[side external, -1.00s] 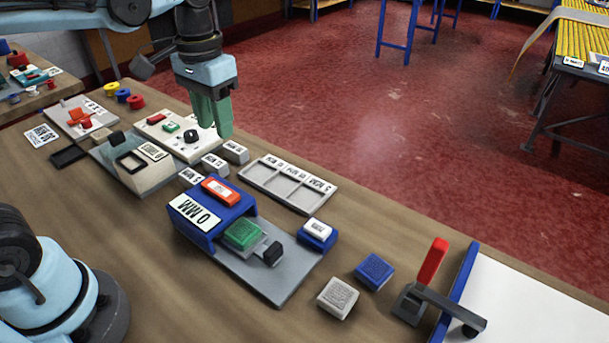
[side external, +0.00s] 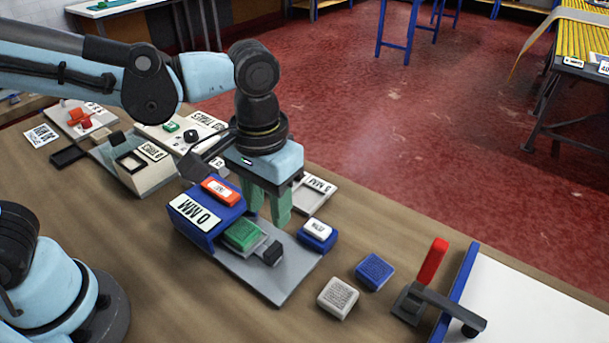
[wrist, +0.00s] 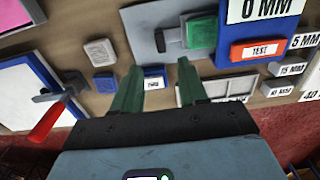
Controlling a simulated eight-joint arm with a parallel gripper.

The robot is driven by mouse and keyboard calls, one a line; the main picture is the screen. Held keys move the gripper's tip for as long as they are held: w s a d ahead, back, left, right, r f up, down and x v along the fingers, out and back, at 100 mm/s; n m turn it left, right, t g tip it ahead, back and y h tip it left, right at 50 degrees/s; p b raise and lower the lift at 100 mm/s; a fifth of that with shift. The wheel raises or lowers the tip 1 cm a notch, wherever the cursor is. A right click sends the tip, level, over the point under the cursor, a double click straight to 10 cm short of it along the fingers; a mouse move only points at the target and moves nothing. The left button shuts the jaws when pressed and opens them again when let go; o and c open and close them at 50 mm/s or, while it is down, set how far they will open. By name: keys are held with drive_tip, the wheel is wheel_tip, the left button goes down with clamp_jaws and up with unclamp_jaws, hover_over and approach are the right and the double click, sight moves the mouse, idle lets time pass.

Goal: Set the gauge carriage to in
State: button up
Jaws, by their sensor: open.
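The gauge unit has a blue housing (side external: 190,222) with a "0 MM" label and a red-orange tag on top. A grey base plate (side external: 275,290) extends from it. The gauge carriage, a green block (side external: 239,235) on a grey slide with a black knob (side external: 272,253), sits partly out of the housing's mouth. The carriage also shows in the wrist view (wrist: 202,32), with its black knob (wrist: 160,41). My gripper (side external: 269,210) is open and empty, fingers pointing down, above and behind the carriage, apart from it. In the wrist view its green fingers (wrist: 160,72) spread below the knob.
A blue block with a white top (side external: 317,231) stands right beside the base plate, near my fingers. Grey (side external: 338,297) and blue (side external: 375,271) blocks and a red-handled lever (side external: 432,262) stand farther right. A compartment tray (side external: 318,190) lies behind my gripper.

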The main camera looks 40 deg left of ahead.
sight(272, 248)
wheel_tip(272, 248, down, 10)
drive_tip(key=shift+r, duration=0.15)
idle(0.4)
clamp_jaws()
idle(0.4)
